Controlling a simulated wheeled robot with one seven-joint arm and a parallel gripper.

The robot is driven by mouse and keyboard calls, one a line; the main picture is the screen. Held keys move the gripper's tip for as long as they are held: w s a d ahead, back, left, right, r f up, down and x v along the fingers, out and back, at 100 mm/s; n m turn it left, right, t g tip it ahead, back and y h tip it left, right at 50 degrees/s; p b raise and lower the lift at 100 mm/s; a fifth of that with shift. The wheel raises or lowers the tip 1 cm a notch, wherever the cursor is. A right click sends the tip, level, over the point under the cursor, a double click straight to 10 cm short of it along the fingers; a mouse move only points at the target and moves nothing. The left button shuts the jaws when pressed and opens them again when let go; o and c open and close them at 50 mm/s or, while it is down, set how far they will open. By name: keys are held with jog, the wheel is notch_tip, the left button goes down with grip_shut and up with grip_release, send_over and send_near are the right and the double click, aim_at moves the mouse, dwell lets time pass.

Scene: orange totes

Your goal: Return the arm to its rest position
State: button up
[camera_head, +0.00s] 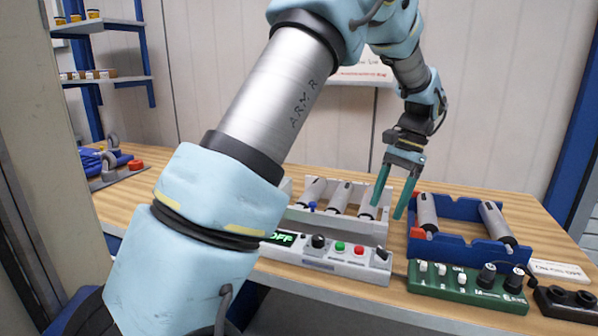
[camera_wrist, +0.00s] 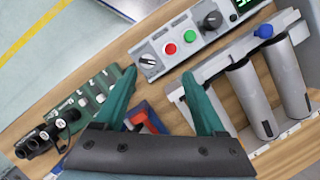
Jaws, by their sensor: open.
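My arm reaches across the head view, from the lower left up over the table and down to my gripper (camera_head: 391,200). The gripper's two green fingers point down and are apart, with nothing visible between them. They hang over the gap between a white rack of grey cylinders (camera_head: 330,222) and a blue rack (camera_head: 460,246). In the wrist view the fingers of my gripper (camera_wrist: 160,95) are spread, with the white rack (camera_wrist: 212,68) to the right. I cannot tell the exact height of the fingertips above the table.
A white control box (camera_head: 325,262) reading OFF and a green control panel (camera_head: 467,289) stand along the table's front edge. A black device (camera_head: 566,302) sits at the right. A blue tool (camera_head: 98,162) lies at the far left. Shelves (camera_head: 105,78) stand behind it.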

jog(key=a+f+n+h, duration=0.1)
jog(key=a+n+h, duration=0.3)
jog(key=a, duration=1.2)
jog(key=s+a+f+n+t, duration=0.1)
jog(key=s+a+n, duration=0.2)
jog(key=a, duration=0.4)
jog(key=s+a+f+n+t, duration=0.2)
jog(key=s+a+n, duration=0.2)
jog(key=a, duration=0.4)
jog(key=shift+a+n, duration=0.2)
jog(key=shift+n, duration=0.1)
jog(key=shift+s, duration=0.1)
